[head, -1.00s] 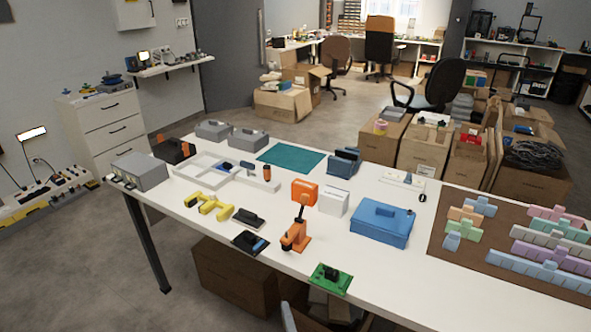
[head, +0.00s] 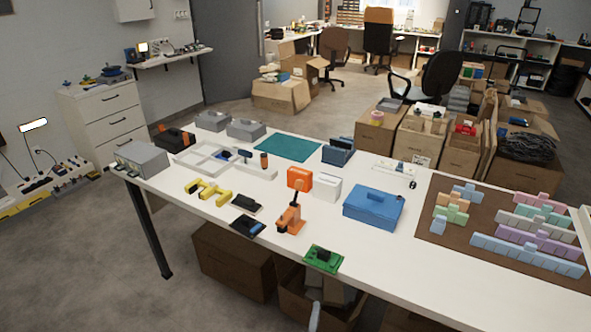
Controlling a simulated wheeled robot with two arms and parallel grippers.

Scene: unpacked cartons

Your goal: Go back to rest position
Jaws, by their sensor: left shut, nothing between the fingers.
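A small grey tip of my left gripper (head: 315,317) shows at the bottom edge, in front of the white table (head: 420,275) and over the open carton below it. It is shut, with nothing seen in it; most of it is cut off by the frame. It is apart from the things on the table. My right gripper is not in view.
The table holds a blue toolbox (head: 373,207), an orange device (head: 292,205), a green board (head: 323,258) near the front edge and pastel blocks (head: 525,246) on a brown mat. Cartons (head: 235,262) stand under the table.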

